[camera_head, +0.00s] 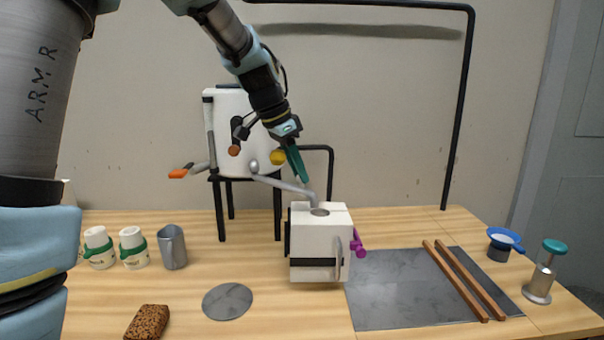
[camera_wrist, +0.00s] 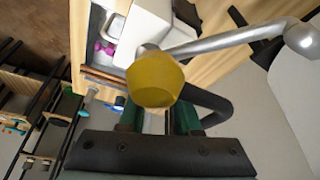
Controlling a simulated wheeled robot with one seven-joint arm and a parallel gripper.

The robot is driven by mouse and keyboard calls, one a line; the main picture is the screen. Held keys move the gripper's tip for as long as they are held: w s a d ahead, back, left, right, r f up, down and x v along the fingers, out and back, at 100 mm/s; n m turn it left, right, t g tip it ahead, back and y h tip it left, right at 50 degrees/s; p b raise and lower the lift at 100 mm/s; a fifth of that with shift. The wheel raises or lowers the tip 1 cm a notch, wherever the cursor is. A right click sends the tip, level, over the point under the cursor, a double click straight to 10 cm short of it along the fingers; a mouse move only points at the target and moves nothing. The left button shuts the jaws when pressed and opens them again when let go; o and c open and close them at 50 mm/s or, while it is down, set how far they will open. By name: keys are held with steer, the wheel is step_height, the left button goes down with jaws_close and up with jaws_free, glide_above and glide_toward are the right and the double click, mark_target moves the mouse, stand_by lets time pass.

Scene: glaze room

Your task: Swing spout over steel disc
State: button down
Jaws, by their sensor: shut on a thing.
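The spout (camera_head: 290,186) is a bent silver tube in front of the white tank (camera_head: 235,130). Its outer end reaches down over the top of the white box (camera_head: 320,240), not over the disc. A yellow knob (camera_head: 278,157) sits by the tube; in the wrist view the knob (camera_wrist: 155,83) is large, beside the silver spout (camera_wrist: 225,42). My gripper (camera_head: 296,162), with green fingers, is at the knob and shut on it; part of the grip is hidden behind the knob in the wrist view. The steel disc (camera_head: 227,301) lies flat on the table, left of the box.
A metal jug (camera_head: 172,247) and white jars (camera_head: 133,247) stand left. A brown sponge-like block (camera_head: 148,322) lies at the front. Right are a grey slab (camera_head: 395,300), two wooden sticks (camera_head: 465,280), a blue-rimmed cup (camera_head: 503,243) and a teal-topped shaker (camera_head: 545,270).

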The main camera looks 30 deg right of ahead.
steer(key=c, duration=0.6)
jaws_free()
